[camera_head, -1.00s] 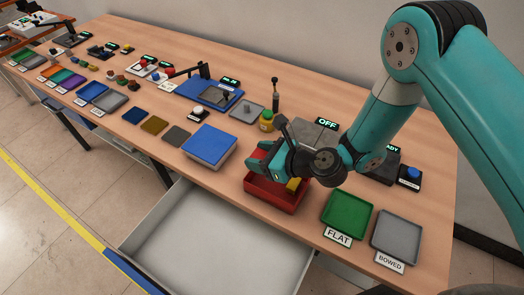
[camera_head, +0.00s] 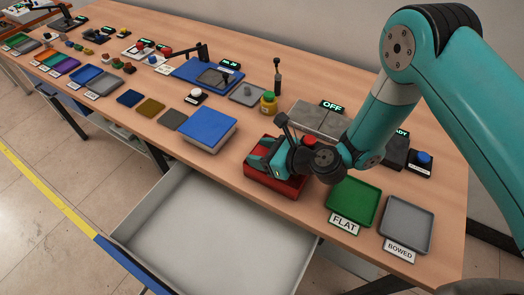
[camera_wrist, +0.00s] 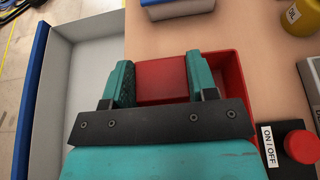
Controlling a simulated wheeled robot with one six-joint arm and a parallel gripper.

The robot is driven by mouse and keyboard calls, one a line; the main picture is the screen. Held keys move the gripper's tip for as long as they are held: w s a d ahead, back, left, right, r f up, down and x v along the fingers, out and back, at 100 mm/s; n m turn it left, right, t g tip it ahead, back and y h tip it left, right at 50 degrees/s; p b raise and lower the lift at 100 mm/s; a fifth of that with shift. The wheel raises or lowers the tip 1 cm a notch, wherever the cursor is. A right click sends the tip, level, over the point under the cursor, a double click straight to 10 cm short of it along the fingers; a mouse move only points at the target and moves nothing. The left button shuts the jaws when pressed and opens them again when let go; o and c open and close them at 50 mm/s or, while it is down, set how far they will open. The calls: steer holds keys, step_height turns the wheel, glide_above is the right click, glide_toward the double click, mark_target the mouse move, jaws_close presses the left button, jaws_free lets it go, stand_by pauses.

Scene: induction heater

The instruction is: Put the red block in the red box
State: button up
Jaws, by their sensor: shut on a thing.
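The red block (camera_wrist: 162,80) shows between the two teal fingers of my gripper (camera_wrist: 162,84) in the wrist view. The fingers are shut on it. The red box (camera_head: 268,184) stands near the table's front edge in the head view; its right wall also shows in the wrist view (camera_wrist: 237,80). My gripper (camera_head: 262,161) is over the box, with its fingers low at the rim. I cannot tell whether the block touches the box floor. My gripper and wrist hide most of the box's inside.
A blue-topped container (camera_head: 208,129) stands left of the box. A green tray (camera_head: 352,202) and a grey tray (camera_head: 407,225) are to the right. An open drawer (camera_head: 205,225) juts out below the front edge. A red ON/OFF button (camera_wrist: 302,146) is close by.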

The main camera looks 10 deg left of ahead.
steer(key=o, duration=1.1)
steer(key=shift+c, duration=0.2)
steer(key=b+v, duration=0.3)
steer(key=v, duration=1.4)
steer(key=shift+d, duration=0.15)
steer(key=shift+s+r, duration=0.1)
